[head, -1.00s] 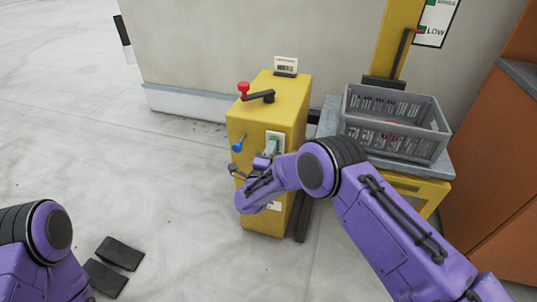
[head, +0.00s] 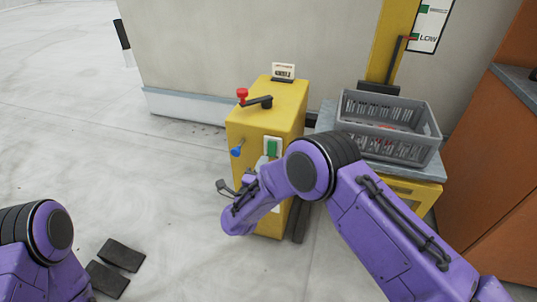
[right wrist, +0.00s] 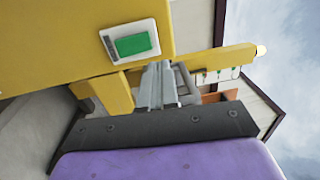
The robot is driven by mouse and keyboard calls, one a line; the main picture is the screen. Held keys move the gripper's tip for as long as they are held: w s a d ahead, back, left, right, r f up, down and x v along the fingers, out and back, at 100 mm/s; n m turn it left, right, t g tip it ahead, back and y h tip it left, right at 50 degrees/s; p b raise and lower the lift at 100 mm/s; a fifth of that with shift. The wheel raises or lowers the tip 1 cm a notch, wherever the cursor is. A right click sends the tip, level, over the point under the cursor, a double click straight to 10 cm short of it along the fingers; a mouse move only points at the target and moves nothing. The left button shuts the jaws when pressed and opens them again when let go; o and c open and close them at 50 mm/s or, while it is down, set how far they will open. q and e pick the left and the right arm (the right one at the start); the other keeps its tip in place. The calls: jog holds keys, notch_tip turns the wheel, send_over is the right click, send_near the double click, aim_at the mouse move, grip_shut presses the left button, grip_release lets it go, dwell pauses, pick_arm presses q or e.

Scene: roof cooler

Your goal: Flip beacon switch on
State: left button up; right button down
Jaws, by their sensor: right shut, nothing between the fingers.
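The yellow cabinet (head: 266,120) stands against the wall, with a white plate and green rocker switch (head: 272,147) on its front. The same green switch (right wrist: 131,45) shows whole in the right wrist view, left of the fingers. I cannot tell from its face which way it is tipped. My right gripper (head: 262,164) is shut and empty, just below the switch plate in the head view. Its pale fingers (right wrist: 158,85) are together in the right wrist view and appear apart from the switch. My right forearm hides the cabinet's lower right front. My left gripper is not in view.
A red-knobbed crank (head: 256,100) and small card (head: 283,71) top the cabinet. A blue-ended lever (head: 237,151) sticks out left of the switch. A grey crate (head: 388,122) stands at right, near orange panels (head: 495,165). The floor at left is mostly clear.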

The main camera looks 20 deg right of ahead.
jog(key=v, duration=0.2)
jog(key=r+v, duration=0.1)
jog(key=v, duration=0.2)
jog(key=shift+s+a, duration=0.2)
jog(key=shift+a, duration=0.05)
jog(key=s+d+f+n+g+y+p, duration=0.25)
jog(key=s+f+n+y, duration=0.2)
jog(key=f+n, duration=0.3)
jog(key=s+d+f+n+g+y+p, duration=0.1)
jog(key=s+d+f+n+g+y, duration=0.2)
jog(key=s+f+n, duration=0.4)
jog(key=s+d+n+g+p, duration=0.1)
jog(key=s+d, duration=0.5)
jog(key=s, duration=0.6)
jog(key=s+d+n+g+p, duration=0.2)
jog(key=s+d+g, duration=0.4)
jog(key=s, duration=0.6)
jog(key=shift+s+d+f+p, duration=0.2)
jog(key=shift+s+d+p, duration=0.15)
jog(key=shift+p, duration=0.4)
